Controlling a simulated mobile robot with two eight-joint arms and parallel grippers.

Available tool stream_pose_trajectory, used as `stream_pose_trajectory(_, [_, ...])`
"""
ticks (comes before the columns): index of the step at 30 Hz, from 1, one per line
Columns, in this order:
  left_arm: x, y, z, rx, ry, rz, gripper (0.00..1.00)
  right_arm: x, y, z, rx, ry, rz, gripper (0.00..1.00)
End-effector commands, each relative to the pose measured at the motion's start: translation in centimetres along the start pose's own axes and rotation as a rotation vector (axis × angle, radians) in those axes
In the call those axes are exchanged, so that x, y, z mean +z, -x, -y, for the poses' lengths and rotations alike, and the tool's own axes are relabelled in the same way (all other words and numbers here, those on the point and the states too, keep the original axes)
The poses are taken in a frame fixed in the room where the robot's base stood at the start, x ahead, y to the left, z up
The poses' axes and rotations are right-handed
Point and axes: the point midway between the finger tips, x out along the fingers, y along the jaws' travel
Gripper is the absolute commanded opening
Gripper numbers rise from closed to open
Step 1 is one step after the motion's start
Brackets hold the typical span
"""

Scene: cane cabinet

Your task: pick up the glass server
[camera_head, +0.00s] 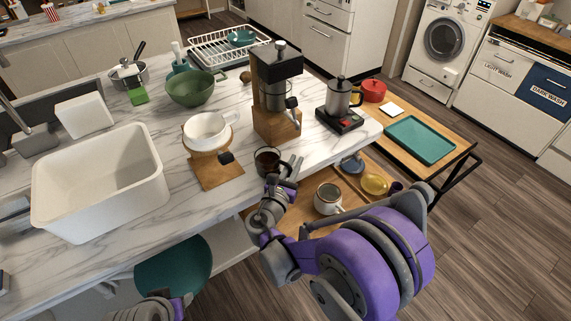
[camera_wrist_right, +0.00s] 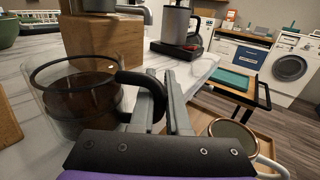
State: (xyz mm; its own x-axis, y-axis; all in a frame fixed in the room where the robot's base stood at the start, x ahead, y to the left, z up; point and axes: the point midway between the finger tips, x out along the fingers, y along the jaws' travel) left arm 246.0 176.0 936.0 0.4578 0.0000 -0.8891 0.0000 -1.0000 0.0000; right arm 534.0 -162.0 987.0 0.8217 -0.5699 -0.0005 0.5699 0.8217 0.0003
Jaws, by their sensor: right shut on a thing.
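The glass server (camera_head: 268,160) is a clear glass jug with dark contents and a black handle, at the near edge of the marble counter. In the right wrist view the glass server (camera_wrist_right: 85,100) stands at the left, upright, with its handle reaching toward my fingers. My right gripper (camera_head: 289,169) is shut on that handle; its two grey fingers (camera_wrist_right: 168,100) show in the wrist view. The server's base appears at counter level; I cannot tell whether it touches. Of my left arm only a piece shows at the bottom of the head view; its gripper is out of view.
A wooden coffee grinder (camera_head: 276,95) stands just behind the server. A white dripper (camera_head: 207,131) on a wooden stand is to its left, a kettle on a black scale (camera_head: 340,118) to its right. A mug (camera_head: 328,198) sits on the lower wooden shelf under my arm.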

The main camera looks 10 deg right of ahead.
Motion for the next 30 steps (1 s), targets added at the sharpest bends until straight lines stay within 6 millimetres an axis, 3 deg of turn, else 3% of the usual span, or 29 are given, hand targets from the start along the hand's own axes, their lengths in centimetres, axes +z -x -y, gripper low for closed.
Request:
stream_pose_trajectory(8, [-0.2,0.1,0.0,0.000,0.000,-0.001,0.50,1.2,0.0,0.0,0.000,0.000,0.001,0.00])
stream_pose_trajectory(30, [-0.9,0.9,0.0,0.000,0.000,-0.008,0.50,8.2,0.0,0.0,0.000,0.000,0.001,0.00])
